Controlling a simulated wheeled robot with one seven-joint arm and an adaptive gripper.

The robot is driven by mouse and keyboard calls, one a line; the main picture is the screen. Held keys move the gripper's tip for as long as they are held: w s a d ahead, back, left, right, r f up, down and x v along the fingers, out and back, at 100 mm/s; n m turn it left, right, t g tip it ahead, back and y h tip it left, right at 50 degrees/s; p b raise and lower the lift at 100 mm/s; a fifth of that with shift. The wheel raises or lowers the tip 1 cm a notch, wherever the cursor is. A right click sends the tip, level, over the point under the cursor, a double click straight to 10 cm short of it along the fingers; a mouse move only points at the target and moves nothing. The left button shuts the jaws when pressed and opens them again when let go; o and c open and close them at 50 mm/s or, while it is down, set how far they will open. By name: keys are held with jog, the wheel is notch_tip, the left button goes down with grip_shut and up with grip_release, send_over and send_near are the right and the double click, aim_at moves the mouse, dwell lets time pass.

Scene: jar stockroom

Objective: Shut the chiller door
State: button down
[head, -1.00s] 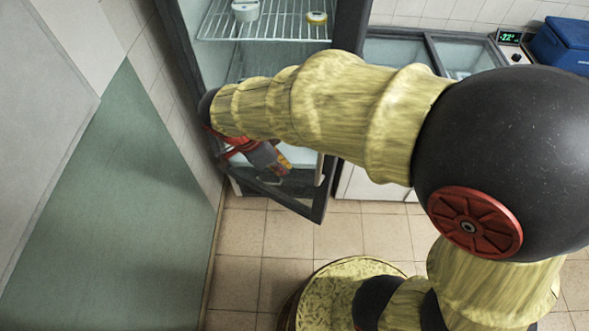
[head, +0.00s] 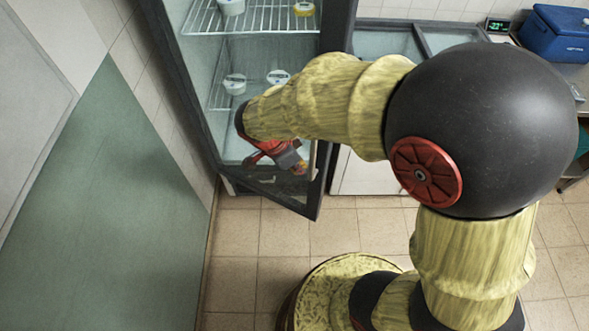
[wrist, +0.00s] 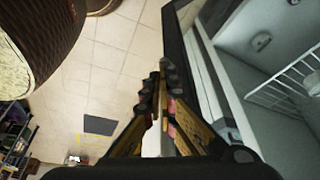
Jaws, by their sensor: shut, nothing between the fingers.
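The chiller door (head: 335,75) is a glass panel in a dark frame. It stands ajar, its lower corner jutting out over the tiled floor. A pale upright handle (head: 312,160) shows near its right edge. My gripper (head: 300,168) is beside the handle, low on the door, with the arm reaching across the frame. In the wrist view my gripper (wrist: 165,75) is shut and empty, with the dark door frame (wrist: 176,45) just beyond the fingertips. I cannot tell whether the fingers touch the door. My arm hides part of the door.
White tubs (head: 235,83) stand on wire shelves (head: 255,20) inside the chiller. A low glass-topped chest (head: 385,40) and a blue cooler box (head: 555,35) are to the right. A green panel (head: 110,200) lies along the left. The tiled floor (head: 235,240) before the door is clear.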

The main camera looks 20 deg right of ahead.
jog(key=w+d+n+t, duration=0.1)
jog(key=w+d+n, duration=0.3)
jog(key=w+d, duration=1.4)
jog(key=shift+w+d+r+t+y, duration=0.2)
jog(key=shift+w+d+t+y, duration=0.2)
jog(key=shift+w, duration=0.8)
